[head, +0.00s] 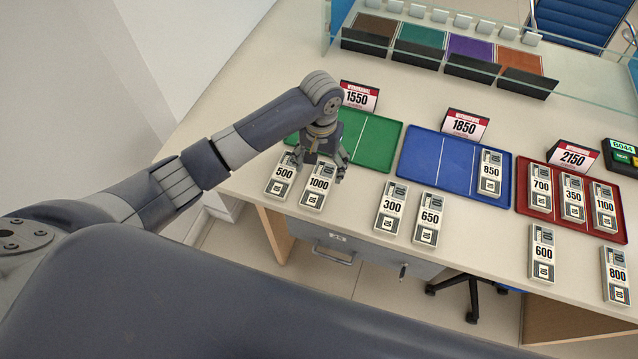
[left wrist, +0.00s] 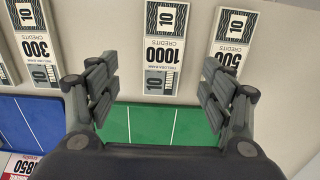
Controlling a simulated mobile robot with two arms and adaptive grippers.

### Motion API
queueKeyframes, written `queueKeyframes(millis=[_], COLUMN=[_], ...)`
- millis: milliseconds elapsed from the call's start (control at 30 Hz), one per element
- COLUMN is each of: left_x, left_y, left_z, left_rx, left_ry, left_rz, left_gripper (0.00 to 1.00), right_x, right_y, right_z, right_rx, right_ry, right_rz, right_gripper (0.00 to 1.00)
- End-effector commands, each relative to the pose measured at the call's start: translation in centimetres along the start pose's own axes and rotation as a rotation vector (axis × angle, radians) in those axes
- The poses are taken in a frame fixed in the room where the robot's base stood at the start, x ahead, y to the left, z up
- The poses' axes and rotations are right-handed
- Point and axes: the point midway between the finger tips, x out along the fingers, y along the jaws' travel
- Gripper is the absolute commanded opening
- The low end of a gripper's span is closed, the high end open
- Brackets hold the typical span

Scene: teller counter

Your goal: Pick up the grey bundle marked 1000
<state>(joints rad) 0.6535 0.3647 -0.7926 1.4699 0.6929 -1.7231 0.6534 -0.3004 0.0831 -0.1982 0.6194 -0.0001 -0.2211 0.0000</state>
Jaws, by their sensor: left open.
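The grey bundle marked 1000 (head: 318,187) lies flat on the counter, just in front of the green tray (head: 383,154). My left gripper (head: 321,168) is open above the bundle's far end. In the left wrist view the 1000 bundle (left wrist: 164,52) shows upside down between the two spread fingers of my left gripper (left wrist: 158,92), beyond their tips. No contact between fingers and bundle shows. The bundle marked 500 (head: 282,176) lies close beside it on the left. In the left wrist view the 500 bundle (left wrist: 229,42) is partly behind a finger. My right gripper is not in view.
The 300 (head: 389,208) and 650 (head: 429,219) bundles lie to the right. A blue tray (head: 438,163) holds the 850 bundle, and a red tray (head: 567,213) holds three bundles. A sign reading 1550 (head: 359,96) stands behind the green tray. The counter's front edge is close.

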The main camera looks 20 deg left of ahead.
Motion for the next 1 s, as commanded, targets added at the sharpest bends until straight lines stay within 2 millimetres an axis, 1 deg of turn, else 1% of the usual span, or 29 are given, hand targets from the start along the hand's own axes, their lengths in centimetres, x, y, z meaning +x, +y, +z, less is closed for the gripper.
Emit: queueKeyframes(millis=[33,100,267,367,500,633,767,967,1000], left_x=[0.8,1.8,2.9,3.8,5.7,7.4,8.1,8.1,8.1], left_y=[0.0,0.0,0.0,-0.2,-0.6,-0.5,-0.5,-0.5,-0.5], left_z=[0.1,0.0,0.0,0.0,-0.1,-0.2,-0.2,-0.2,-0.2], left_rx=[0.0,0.0,0.001,0.001,0.0,0.002,0.002,0.003,0.003], left_ry=[-0.004,-0.002,0.0,-0.002,-0.002,-0.001,0.001,0.002,0.002], left_rz=[0.0,0.001,0.001,0.0,-0.001,0.001,0.001,0.001,0.001], left_gripper=[0.73,0.73,0.73,0.73,0.73,0.73,0.73,0.73,0.64], right_x=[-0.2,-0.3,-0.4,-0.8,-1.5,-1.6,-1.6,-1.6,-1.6], right_y=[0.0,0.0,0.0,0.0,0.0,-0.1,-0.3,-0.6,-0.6], right_z=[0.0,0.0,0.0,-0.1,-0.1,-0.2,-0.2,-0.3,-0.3], right_rx=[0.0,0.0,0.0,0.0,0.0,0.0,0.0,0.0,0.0], right_ry=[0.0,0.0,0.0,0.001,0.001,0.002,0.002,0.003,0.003], right_rz=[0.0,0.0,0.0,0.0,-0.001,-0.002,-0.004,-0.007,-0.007], right_gripper=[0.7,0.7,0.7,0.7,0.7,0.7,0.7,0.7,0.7])
